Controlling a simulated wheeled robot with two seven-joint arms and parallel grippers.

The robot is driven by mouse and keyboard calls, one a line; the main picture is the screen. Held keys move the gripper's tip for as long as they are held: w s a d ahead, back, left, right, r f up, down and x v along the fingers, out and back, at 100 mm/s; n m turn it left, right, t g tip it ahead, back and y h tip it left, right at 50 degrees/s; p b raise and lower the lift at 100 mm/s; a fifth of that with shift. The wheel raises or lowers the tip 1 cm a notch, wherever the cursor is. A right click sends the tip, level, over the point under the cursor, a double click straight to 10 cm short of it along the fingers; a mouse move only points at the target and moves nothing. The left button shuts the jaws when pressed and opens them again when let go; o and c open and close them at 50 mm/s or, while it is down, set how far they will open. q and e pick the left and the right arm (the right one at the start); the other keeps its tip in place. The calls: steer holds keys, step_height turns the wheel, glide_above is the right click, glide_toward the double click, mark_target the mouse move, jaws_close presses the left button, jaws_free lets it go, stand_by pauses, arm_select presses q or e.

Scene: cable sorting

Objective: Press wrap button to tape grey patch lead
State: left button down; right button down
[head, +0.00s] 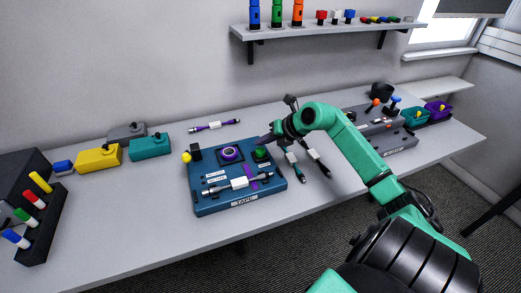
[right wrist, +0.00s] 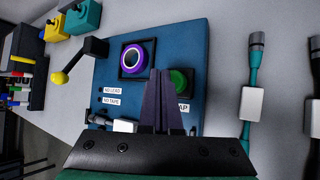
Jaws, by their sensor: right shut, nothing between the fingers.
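The blue tape station (head: 200,207) sits mid-table, labelled TAPE. Its green button (head: 260,154) is at the back right, beside a purple tape roll (head: 230,153). In the right wrist view the green button (right wrist: 181,82) is partly behind my fingers, over a label ending in "AP". A grey lead (head: 240,183) with a white middle block lies across the station's front; a purple strip is near its right part. My right gripper (head: 265,140) is shut and empty, its tips just above and beside the button; contact cannot be told. My left gripper is out of view.
A yellow-knobbed lever (head: 187,157) stands at the station's left. Two leads, one teal-ended (head: 294,165) and one black-ended (head: 316,158), lie right of the station. A purple-ended lead (head: 213,126) lies behind. Yellow (head: 98,158) and teal (head: 150,146) boxes stand left. The front table strip is clear.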

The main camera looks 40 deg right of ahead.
mark_target(263, 152)
steer(key=shift+f, duration=0.45)
steer(key=shift+f+b, duration=0.6)
steer(key=shift+b, duration=0.05)
stand_by(0.4)
steer(key=shift+r+p, duration=0.85)
steer(key=shift+r, duration=0.25)
step_height(263, 152, up, 6)
steer(key=p, duration=0.4)
